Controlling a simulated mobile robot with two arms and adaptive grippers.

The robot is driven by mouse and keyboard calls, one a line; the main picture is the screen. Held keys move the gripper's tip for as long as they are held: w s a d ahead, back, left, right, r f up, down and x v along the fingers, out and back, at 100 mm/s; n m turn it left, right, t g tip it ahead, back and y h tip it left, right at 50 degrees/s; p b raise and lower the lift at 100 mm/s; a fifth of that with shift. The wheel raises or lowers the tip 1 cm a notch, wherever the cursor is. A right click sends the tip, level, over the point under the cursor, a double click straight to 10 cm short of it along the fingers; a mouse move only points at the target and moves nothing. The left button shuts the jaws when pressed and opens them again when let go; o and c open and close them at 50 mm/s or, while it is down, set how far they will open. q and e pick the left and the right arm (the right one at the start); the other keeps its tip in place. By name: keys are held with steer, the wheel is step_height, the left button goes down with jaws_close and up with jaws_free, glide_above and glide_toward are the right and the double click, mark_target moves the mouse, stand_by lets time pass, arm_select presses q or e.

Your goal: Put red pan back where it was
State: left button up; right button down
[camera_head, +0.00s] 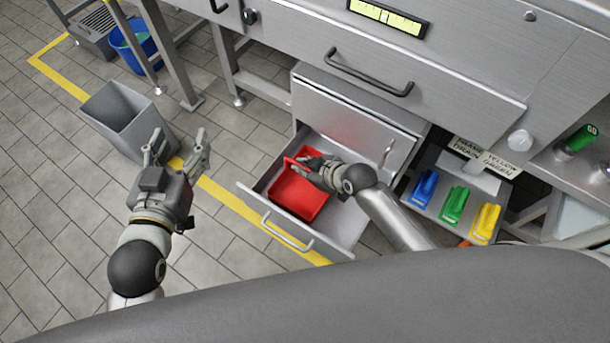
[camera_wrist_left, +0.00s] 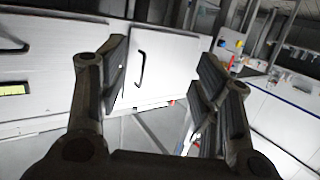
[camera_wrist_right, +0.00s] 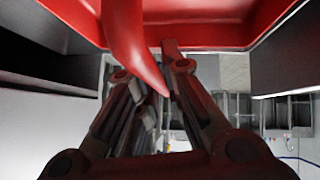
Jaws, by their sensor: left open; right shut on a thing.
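The red pan (camera_head: 305,203) sits in the open metal drawer (camera_head: 345,228) in the head view. My right gripper (camera_head: 300,164) reaches in over the drawer and is shut on the pan at its upper left edge. In the right wrist view the red pan (camera_wrist_right: 215,35) fills the top, and a red curved part, likely its handle, passes between the fingers of my right gripper (camera_wrist_right: 158,88). Whether the pan rests on the drawer floor is hard to tell. My left gripper (camera_head: 176,146) is open and empty, left of the drawer; its fingers also show in the left wrist view (camera_wrist_left: 160,90).
A grey bin (camera_head: 118,108) stands behind my left gripper. Blue (camera_head: 425,188), green (camera_head: 455,205) and yellow (camera_head: 486,221) scoop-like items sit in a holder right of the drawer. A closed drawer with a black handle (camera_head: 368,75) is above.

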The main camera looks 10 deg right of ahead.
mark_target(305, 184)
step_height(305, 184, down, 4)
steer(key=shift+r+b, duration=0.2)
steer(key=shift+b, duration=0.7)
arm_select(q)
step_height(305, 184, up, 8)
steer(key=d+t+h, duration=0.1)
steer(key=t, duration=0.4)
steer(key=shift+w+r, duration=0.15)
steer(key=shift+r, duration=0.05)
arm_select(e)
steer(key=shift+f, duration=0.1)
arm_select(q)
steer(key=shift+d+h, duration=0.1)
steer(key=shift+h, duration=0.2)
arm_select(e)
steer(key=shift+f, duration=0.1)
steer(key=shift+f, duration=0.1)
steer(key=c, duration=1.6)
jaws_free()
arm_select(q)
steer(key=shift+r, duration=0.25)
arm_select(e)
steer(key=shift+o, duration=0.3)
